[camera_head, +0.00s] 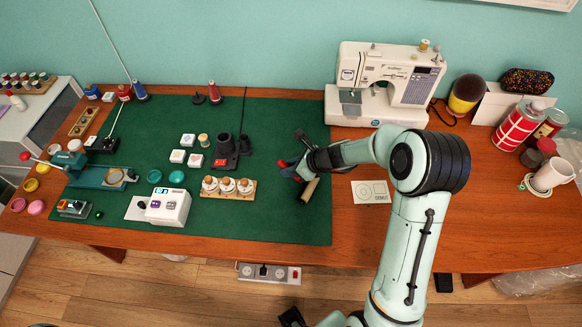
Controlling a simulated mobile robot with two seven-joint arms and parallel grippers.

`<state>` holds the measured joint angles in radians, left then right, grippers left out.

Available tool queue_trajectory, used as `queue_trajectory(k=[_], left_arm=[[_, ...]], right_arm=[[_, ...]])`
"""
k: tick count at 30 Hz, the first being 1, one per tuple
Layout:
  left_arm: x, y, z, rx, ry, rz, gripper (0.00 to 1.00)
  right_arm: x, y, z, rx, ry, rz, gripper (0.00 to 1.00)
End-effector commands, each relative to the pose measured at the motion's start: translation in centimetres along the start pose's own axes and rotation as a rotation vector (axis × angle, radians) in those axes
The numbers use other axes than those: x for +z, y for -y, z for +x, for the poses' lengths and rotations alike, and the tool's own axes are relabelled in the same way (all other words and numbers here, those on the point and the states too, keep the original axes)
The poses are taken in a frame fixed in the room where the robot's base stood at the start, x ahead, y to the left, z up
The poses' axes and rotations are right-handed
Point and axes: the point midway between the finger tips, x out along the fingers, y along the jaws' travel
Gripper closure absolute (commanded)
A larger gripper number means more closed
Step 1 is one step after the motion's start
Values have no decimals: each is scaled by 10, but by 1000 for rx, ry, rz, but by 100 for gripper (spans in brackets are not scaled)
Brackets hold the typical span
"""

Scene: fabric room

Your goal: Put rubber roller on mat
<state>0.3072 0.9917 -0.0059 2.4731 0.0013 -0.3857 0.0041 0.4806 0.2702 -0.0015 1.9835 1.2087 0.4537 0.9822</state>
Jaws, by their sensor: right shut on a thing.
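The rubber roller (310,190) shows as a tan-brown cylinder below the fingers of my right gripper (297,170). The gripper is shut on it, and its fingers and wrist hide part of it. A red and dark blue part shows beside the fingers; I cannot tell if it belongs to the roller. The large green mat (270,222) covers the left and middle of the table. The roller is over the mat's right part, near its right edge; I cannot tell if it touches the mat.
A wooden holder with white-topped bottles (228,187) and a black stand (226,158) are left of the gripper. A white sewing machine (385,80) stands behind. A printed card (371,192) lies to the right. The mat's front right part is clear.

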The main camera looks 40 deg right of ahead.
Motion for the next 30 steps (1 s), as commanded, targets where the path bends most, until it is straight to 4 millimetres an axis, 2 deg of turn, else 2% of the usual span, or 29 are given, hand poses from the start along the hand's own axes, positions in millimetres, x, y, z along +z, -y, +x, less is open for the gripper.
queue_trajectory(k=[4, 5, 6, 7, 16, 20, 23, 30], left_arm=[[0, 1, 2, 0, 1, 0, 57], [0, 1, 2, 0, 1, 0, 57], [0, 1, 2, 0, 1, 0, 57], [0, 1, 2, 0, 1, 0, 57], [0, 0, 1, 0, 0, 0, 57], [-2, -4, -9, 1, -4, 1, 57], [-3, -6, -14, 2, -7, 3, 57], [-7, -12, -26, 5, -13, 5, 57]], right_arm=[[-4, -1, 3, 4, -5, 3, 100], [-4, -1, 3, 4, -5, 3, 68], [-4, -2, 3, 4, -5, 3, 55], [-4, -2, 3, 4, -5, 3, 49], [-2, -1, 1, 3, -3, 2, 49], [6, 0, -6, 2, -2, 1, 49], [8, 1, -21, -2, -2, -1, 49], [8, 1, -77, -2, -1, 1, 49]])
